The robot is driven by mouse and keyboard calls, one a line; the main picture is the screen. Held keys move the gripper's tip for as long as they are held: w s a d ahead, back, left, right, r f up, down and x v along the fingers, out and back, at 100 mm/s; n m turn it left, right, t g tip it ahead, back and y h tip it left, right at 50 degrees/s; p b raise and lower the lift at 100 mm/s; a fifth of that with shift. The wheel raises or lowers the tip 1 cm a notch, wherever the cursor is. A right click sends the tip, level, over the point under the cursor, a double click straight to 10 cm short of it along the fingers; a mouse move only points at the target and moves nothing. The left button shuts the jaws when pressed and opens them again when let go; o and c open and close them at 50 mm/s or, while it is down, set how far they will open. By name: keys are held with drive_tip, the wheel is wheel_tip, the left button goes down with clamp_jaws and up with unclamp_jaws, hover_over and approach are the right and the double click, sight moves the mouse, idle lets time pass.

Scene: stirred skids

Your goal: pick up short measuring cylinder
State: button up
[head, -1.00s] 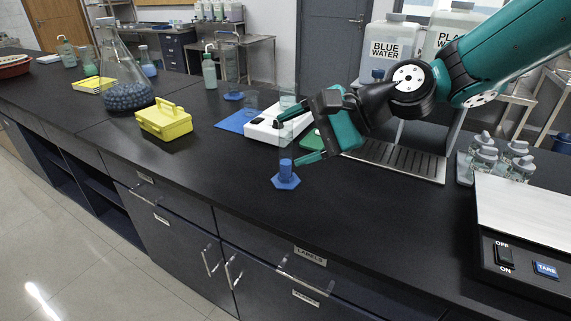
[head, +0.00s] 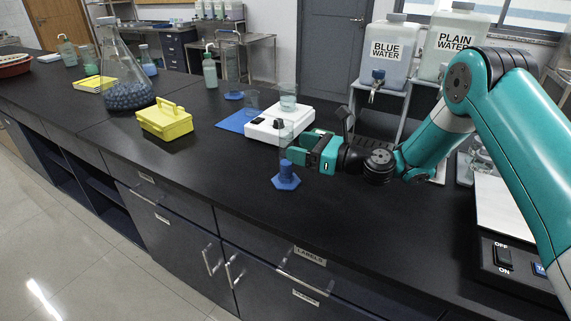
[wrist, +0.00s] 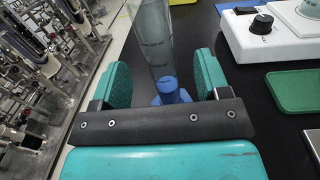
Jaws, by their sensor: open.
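The short measuring cylinder (head: 286,136) is clear, with a blue six-sided base (head: 286,181), and stands upright on the black bench. My gripper (head: 299,148) is open and level, just to the right of the cylinder's lower part. In the wrist view the cylinder (wrist: 154,35) shows in the gap between the two green fingers of my gripper (wrist: 160,68). Its blue lower part (wrist: 168,90) is partly hidden by the gripper's dark bar.
A white stirrer (head: 290,121) bearing a beaker stands just behind, beside a blue mat (head: 235,122). A taller cylinder (head: 232,65) stands farther back. A yellow box (head: 165,121) and a large flask (head: 122,85) are to the left. The bench in front is clear.

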sight(280, 141)
drive_tip(key=p+x, duration=0.1)
drive_tip(key=x, duration=0.5)
clamp_jaws()
